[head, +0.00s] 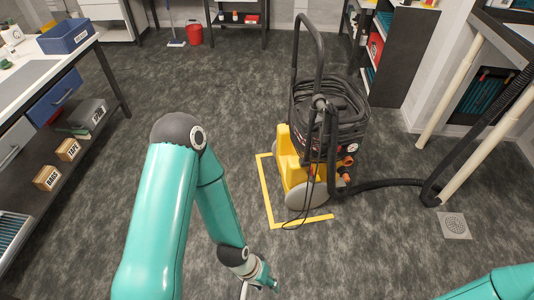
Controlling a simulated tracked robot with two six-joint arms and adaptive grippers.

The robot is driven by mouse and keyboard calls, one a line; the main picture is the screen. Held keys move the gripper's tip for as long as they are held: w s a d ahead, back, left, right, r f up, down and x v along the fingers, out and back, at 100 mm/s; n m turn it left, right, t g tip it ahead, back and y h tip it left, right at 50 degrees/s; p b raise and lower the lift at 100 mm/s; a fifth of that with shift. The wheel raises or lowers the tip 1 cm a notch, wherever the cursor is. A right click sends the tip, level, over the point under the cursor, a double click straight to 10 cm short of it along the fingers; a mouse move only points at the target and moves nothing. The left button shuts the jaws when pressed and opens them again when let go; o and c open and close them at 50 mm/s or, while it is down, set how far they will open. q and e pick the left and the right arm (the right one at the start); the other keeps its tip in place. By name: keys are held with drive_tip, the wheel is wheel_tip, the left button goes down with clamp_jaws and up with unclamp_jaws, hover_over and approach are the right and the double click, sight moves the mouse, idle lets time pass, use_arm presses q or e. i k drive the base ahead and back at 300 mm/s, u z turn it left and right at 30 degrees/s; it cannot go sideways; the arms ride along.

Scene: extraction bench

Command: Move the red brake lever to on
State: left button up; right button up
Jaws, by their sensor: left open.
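A yellow and black wheeled machine (289,165) stands on the floor right of centre, with a black push handle and a coiled black hose. Small orange-red parts (348,161) show on its right side near a round gauge. I cannot tell whether any of these is the red brake lever, and I cannot make out the lever's position. My left gripper (262,287) is open at the bottom edge, in front of the machine and apart from it; it is small and partly cut off. Part of my right arm shows at the lower right, but its gripper is outside the view.
A yellow floor marking (266,205) runs around the machine's left and front. A black hose (390,183) runs right across the floor, near a drain (454,225). A workbench (98,60) stands at left, a red bucket (194,34) at the back. The floor between is clear.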

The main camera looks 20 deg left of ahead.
sight(312, 178)
drive_tip(key=u, duration=0.55)
drive_tip(key=i, duration=1.1)
drive_tip(key=u, duration=0.1)
